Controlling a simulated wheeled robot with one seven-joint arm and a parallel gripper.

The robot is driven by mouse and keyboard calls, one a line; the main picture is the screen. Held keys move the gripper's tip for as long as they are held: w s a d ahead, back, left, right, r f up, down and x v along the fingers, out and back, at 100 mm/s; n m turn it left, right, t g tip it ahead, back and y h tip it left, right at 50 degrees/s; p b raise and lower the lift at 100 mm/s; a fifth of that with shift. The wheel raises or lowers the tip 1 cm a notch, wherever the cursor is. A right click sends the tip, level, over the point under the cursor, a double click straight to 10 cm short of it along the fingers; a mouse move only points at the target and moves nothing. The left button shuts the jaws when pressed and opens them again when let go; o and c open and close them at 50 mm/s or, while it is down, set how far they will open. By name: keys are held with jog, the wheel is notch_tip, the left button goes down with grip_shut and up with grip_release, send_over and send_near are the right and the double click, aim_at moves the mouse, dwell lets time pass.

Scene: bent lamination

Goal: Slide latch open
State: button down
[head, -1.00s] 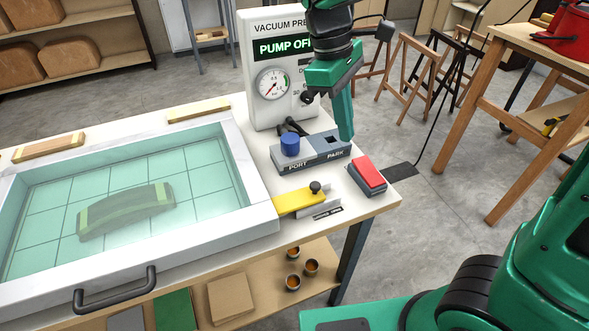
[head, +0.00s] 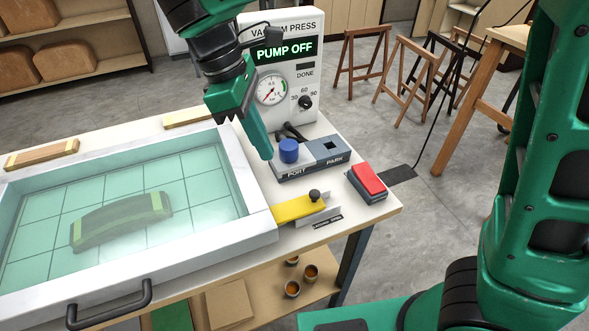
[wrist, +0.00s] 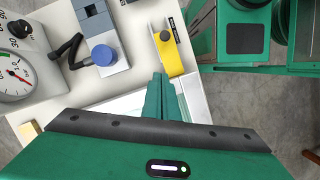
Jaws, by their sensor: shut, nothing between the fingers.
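The latch is a yellow sliding bar (head: 298,208) with a black knob (head: 314,195) near its right end. It lies at the front right corner of the press's white frame (head: 238,178), its left end against the frame. In the wrist view the yellow bar (wrist: 169,58) and its knob (wrist: 166,36) lie just beyond my fingertips. My gripper (head: 267,156) is shut and empty, pointing down, above and behind the latch, left of the blue plug. In the wrist view my gripper (wrist: 160,78) appears near the bar's lower end; whether it touches cannot be told.
A blue plug (head: 289,150) stands in the PORT side of a grey block (head: 325,158), close to my gripper. A red button (head: 368,180) is at the table's right edge. The vacuum press box (head: 290,70) reads PUMP OFF. A green membrane (head: 190,190) covers a curved piece.

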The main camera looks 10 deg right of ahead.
send_near(307, 199)
notch_tip(307, 199, down, 3)
jog(key=a, duration=0.3)
jog(key=shift+d+f, duration=0.2)
jog(key=shift+d, duration=0.4)
jog(key=shift+d+f, duration=0.15)
jog(key=shift+d, duration=0.45)
jog(key=shift+s+d+f, duration=0.1)
jog(key=shift+d+f, duration=0.1)
jog(key=shift+d, duration=0.65)
